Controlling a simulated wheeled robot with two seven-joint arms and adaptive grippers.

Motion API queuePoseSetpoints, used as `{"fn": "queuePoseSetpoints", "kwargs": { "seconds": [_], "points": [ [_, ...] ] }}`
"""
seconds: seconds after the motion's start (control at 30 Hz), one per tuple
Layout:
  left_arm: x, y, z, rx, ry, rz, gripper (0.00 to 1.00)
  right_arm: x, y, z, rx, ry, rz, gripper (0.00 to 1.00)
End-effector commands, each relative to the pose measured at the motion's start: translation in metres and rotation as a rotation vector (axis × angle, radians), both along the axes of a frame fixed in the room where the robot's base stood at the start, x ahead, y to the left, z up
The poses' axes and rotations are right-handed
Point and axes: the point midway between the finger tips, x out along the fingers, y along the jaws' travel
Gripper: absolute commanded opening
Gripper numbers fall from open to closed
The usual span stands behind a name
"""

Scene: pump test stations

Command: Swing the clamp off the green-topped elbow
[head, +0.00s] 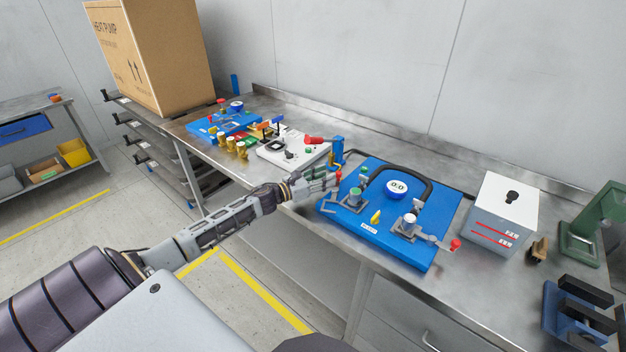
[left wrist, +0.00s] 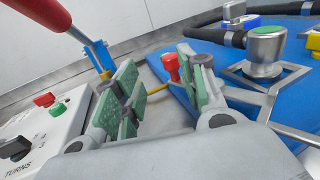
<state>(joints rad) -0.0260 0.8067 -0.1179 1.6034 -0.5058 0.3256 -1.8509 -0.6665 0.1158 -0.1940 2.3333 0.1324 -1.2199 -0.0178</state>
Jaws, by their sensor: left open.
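The elbow with the green top (head: 355,193) stands at the left of the blue board; in the left wrist view its silver body and green cap (left wrist: 267,48) are at the upper right. Grey clamp metalwork (left wrist: 250,98) lies around its base. A red knob (left wrist: 171,66), seemingly the clamp handle's end, shows between my left fingers, nearer the right one; in the head view the red knob (head: 338,175) is just past the fingertips. My left gripper (head: 328,181) is open and empty; its green-padded fingers (left wrist: 155,95) stand apart. Whether they touch the knob I cannot tell. My right gripper is out of view.
A red-handled lever (left wrist: 45,12) on a blue post (head: 338,149) rises beside the gripper. A white box (head: 290,150) with knobs stands left. The blue board (head: 385,241) also carries a gauge, a black hose and a white-topped elbow (head: 409,221). The bench front edge is clear.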

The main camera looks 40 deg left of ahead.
Motion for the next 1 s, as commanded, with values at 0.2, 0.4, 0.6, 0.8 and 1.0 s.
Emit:
{"fn": "queuePoseSetpoints", "kwargs": {
  "seconds": [0.2, 0.4, 0.6, 0.8, 1.0],
  "points": [
    [-0.003, 0.0, 0.002, -0.002, 0.001, 0.051, 0.41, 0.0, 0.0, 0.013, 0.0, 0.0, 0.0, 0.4],
    [-0.01, 0.002, -0.001, -0.001, 0.002, 0.081, 0.41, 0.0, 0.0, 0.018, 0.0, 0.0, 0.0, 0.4],
    [-0.022, 0.007, -0.001, -0.001, 0.001, 0.079, 0.41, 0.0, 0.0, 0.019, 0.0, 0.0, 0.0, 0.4],
    [-0.034, 0.011, -0.001, -0.001, 0.001, 0.08, 0.41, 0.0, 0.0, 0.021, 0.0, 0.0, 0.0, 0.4],
    [-0.042, 0.014, 0.0, -0.001, 0.0, 0.079, 0.41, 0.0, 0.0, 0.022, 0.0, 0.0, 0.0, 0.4]
  ]
}}
